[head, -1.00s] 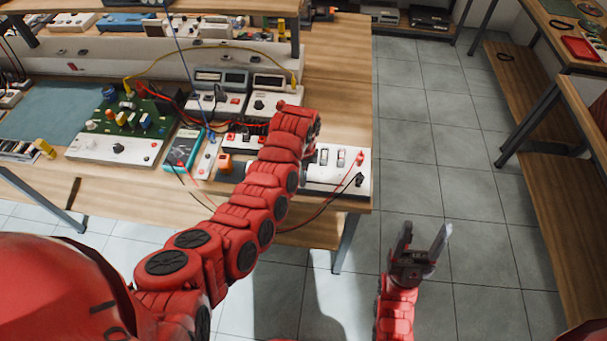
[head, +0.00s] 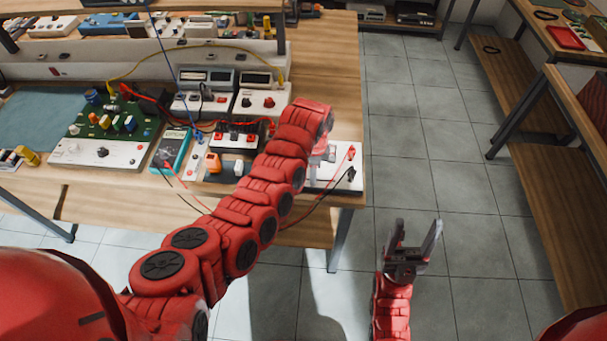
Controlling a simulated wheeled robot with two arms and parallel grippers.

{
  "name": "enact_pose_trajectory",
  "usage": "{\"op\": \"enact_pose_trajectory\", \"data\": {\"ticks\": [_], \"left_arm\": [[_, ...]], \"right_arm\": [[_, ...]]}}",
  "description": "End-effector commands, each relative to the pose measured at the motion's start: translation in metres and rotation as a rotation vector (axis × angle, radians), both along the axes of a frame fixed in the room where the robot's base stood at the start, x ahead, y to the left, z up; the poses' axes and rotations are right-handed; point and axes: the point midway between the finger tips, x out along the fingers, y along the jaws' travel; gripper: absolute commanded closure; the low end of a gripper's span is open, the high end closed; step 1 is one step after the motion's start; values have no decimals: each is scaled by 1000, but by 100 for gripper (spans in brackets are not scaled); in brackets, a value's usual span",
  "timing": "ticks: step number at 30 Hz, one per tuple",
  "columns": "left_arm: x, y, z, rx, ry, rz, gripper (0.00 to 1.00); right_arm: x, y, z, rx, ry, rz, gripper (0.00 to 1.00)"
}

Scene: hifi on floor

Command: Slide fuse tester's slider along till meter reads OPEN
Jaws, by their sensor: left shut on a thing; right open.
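A white box (head: 344,172) stands at the right front of the bench, with red and black leads plugged into its right side. I take it for the fuse tester. My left arm reaches over it. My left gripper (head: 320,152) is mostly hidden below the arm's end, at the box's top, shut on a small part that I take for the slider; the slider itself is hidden. Meters with dark displays (head: 255,78) stand behind; no reading is legible. My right gripper (head: 414,243) is open and empty over the floor, right of the bench.
A green circuit board (head: 112,122), a teal box (head: 172,150) and a small box with red and black parts (head: 238,140) crowd the bench left of my arm. Leads cross between them. The bench's right edge is close to the white box; floor beyond is clear.

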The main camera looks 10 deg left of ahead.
Motion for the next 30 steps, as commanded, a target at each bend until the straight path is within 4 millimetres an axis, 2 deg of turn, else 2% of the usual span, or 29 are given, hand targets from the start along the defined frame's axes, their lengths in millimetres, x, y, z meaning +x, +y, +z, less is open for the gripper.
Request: {"op": "enact_pose_trajectory", "data": {"ticks": [6,7,11,12,23,26,30], "left_arm": [[0,1,0,1,0,2,100],[0,1,0,1,0,2,58],[0,1,0,1,0,2,35],[0,1,0,1,1,2,32],[1,1,4,1,-2,1,32],[2,1,14,0,-4,1,32],[2,1,38,0,-7,2,32]], "right_arm": [[0,0,1,0,0,0,37],[0,0,1,0,0,0,37],[0,0,1,0,0,0,37],[0,0,1,0,0,0,37],[0,0,-2,0,0,0,37],[0,0,-6,0,0,0,37],[0,0,-15,0,0,0,37]]}}
